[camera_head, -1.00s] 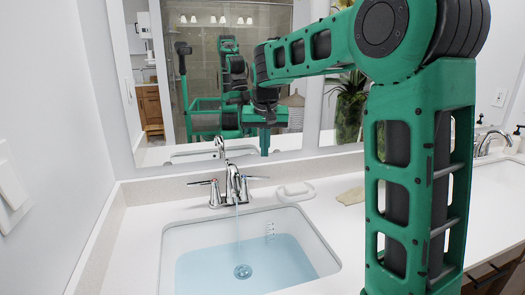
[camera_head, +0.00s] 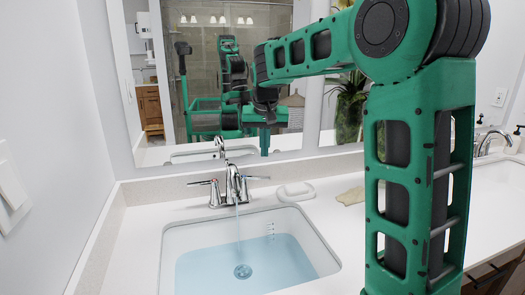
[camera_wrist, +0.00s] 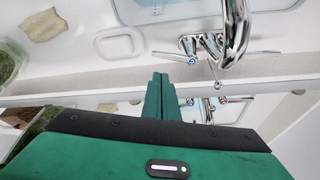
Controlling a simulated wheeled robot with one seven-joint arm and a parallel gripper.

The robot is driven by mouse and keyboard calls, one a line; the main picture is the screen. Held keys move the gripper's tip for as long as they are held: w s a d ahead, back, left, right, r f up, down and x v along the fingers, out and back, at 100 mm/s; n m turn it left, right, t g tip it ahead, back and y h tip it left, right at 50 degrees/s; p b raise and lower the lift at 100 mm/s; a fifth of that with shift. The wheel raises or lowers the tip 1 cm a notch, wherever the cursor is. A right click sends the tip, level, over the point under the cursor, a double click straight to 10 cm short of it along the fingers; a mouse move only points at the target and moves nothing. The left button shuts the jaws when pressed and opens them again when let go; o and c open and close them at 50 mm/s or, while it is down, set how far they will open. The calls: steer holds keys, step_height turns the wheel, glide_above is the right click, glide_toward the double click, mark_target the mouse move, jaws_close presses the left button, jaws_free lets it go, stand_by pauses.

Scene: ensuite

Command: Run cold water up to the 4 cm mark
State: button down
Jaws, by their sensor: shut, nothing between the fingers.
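The chrome faucet (camera_head: 233,188) stands behind the sink, with a lever handle on each side. The left handle (camera_head: 206,185) has a small red mark. The right handle (camera_head: 256,178) points to the right. A thin stream runs from the spout into the basin (camera_head: 172,235). Pale blue water (camera_head: 285,262) lies in it over the drain. A scale of dark marks (camera_head: 270,229) is on the back wall, its lower end near the waterline; its figures are too small to read. My gripper (camera_wrist: 160,78) is shut and empty, beside the faucet handle in the wrist view.
A white soap dish (camera_head: 296,191) and a beige cloth (camera_head: 351,196) lie on the counter right of the faucet. A mirror (camera_head: 290,130) stands close behind. A wall bounds the left side. A second faucet (camera_head: 490,140) is at far right.

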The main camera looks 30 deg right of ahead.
mark_target(255, 179)
steer(key=s+a+r, duration=0.1)
steer(key=s+a, duration=0.3)
steer(key=s, duration=0.3)
steer(key=w+d+f, duration=0.3)
steer(key=w+f, duration=0.3)
steer(key=f, duration=0.4)
steer(key=shift+w, duration=0.25)
steer(key=shift+a, duration=0.1)
